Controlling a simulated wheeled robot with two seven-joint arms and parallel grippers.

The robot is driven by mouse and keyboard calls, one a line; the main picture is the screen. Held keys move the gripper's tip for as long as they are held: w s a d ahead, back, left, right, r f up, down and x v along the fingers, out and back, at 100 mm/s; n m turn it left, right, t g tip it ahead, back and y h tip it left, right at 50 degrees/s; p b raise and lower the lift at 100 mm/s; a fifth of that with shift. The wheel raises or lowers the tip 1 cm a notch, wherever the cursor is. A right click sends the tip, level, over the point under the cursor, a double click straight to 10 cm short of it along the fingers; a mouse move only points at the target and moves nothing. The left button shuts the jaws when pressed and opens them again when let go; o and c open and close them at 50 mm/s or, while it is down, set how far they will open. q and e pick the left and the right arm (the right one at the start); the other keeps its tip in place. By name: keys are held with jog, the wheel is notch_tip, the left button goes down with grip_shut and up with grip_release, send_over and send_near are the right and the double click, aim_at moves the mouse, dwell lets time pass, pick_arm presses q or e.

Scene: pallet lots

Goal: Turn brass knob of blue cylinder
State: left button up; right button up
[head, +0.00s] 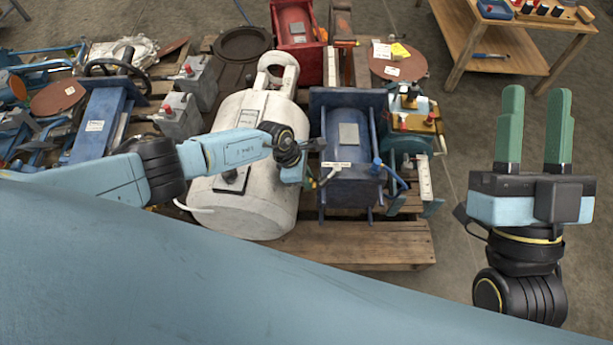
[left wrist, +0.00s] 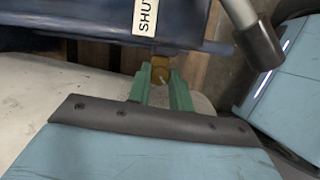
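The blue cylinder (head: 345,130) lies on a pallet in the middle of the head view, right of a white tank. In the left wrist view its dark blue side (left wrist: 80,16) runs along the top, with a white label reading "SHU…". A small brass knob (left wrist: 160,74) sticks out below this side. My left gripper (left wrist: 160,78) has its green fingers on both sides of the knob, apparently closed on it. In the head view my left wrist hides the knob. My right gripper (head: 533,125) is open and empty, right of the pallet, fingers up.
The white tank (head: 245,200) lies beneath my left forearm, close to the blue cylinder. A teal machine (head: 408,135) stands close on the cylinder's right. Grey boxes (head: 180,115) and a red unit (head: 297,25) crowd the pallets. The floor at right is clear before a wooden table (head: 500,45).

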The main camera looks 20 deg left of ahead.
pick_arm(q)
grip_shut()
jog(key=shift+r+n+p, duration=0.15)
jog(key=shift+n+p, duration=0.45)
jog(key=shift+p, duration=0.1)
jog(key=shift+s+n+t+p, duration=0.1)
jog(key=shift+n+t+p, duration=0.45)
jog(key=shift+n, duration=0.25)
pick_arm(e)
notch_tip(320, 180, down, 6)
jog(key=w+g+h, duration=0.1)
jog(key=w+g, duration=0.1)
jog(key=g, duration=0.3)
jog(key=shift+w+h, duration=0.25)
jog(key=shift+h, duration=0.05)
jog(key=shift+r, duration=0.1)
pick_arm(q)
jog(key=o, duration=0.7)
grip_release()
